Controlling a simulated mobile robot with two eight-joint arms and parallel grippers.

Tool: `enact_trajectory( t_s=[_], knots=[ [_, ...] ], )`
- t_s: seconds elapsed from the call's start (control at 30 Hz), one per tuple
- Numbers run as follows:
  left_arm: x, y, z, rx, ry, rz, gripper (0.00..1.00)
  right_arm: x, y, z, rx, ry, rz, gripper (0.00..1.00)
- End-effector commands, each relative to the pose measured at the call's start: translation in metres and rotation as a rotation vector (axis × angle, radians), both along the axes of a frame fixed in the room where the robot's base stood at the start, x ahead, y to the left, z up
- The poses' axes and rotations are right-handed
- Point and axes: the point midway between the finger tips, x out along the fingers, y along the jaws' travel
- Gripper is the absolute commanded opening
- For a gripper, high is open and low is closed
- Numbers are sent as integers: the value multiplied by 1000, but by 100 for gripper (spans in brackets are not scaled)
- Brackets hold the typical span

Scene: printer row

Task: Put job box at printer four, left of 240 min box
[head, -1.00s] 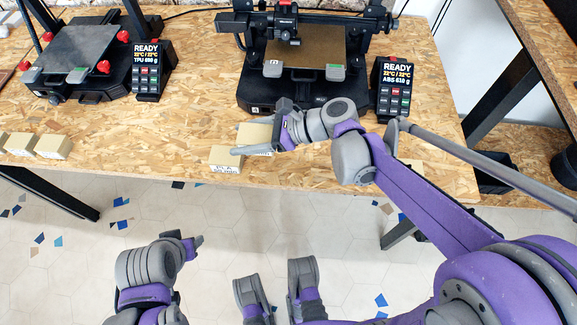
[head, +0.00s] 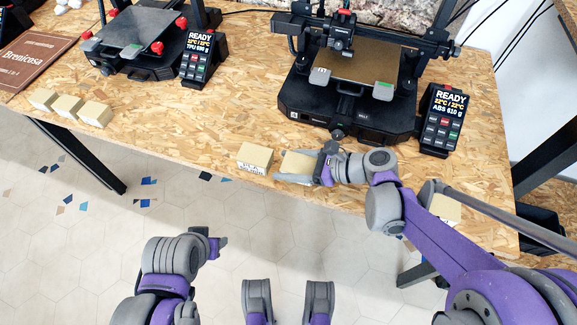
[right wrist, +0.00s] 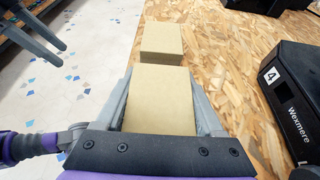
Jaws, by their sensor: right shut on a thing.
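My right gripper (head: 296,164) is shut on a tan job box (head: 301,160), with a grey finger along each side. The held box also shows between the fingers in the right wrist view (right wrist: 161,98). It is low over the table's front edge; I cannot tell whether it touches the wood. Another tan box (head: 255,157), with a label too small to read, stands just left of it, and just beyond it in the right wrist view (right wrist: 162,39). Printer four (head: 345,105) stands behind them. My left gripper (head: 216,243) hangs over the floor; its opening is unclear.
A third tan box (head: 446,207) is partly hidden by my right arm. Several tan boxes (head: 68,106) stand before the left printer (head: 138,38). A status display (head: 443,118) stands right of printer four. Bare wood lies left of the two close boxes.

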Motion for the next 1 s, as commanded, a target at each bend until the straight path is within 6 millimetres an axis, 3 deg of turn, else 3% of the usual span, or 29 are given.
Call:
enact_trajectory(
  t_s=[0.07, 0.43, 0.47, 0.6, 0.93, 1.0],
  knots=[
    [0, 0, -5, 0, 2, 0, 50, 0, 0, -10, 0, 1, 0, 6],
    [1, 0, -8, 0, 3, 0, 50, 0, 0, -14, 0, 0, 0, 6],
    [1, 0, -8, 0, 3, 0, 50, 0, 0, -14, 0, 0, 0, 73],
    [0, 0, -7, 0, 2, 0, 50, 0, 0, -13, 0, 0, 0, 99],
    [0, 0, -2, 0, 1, 0, 50, 0, 0, -8, 0, -1, 0, 100],
    [0, 0, -1, 0, 0, 0, 50, -2, -7, -5, -1, 0, -3, 100]
  ],
)
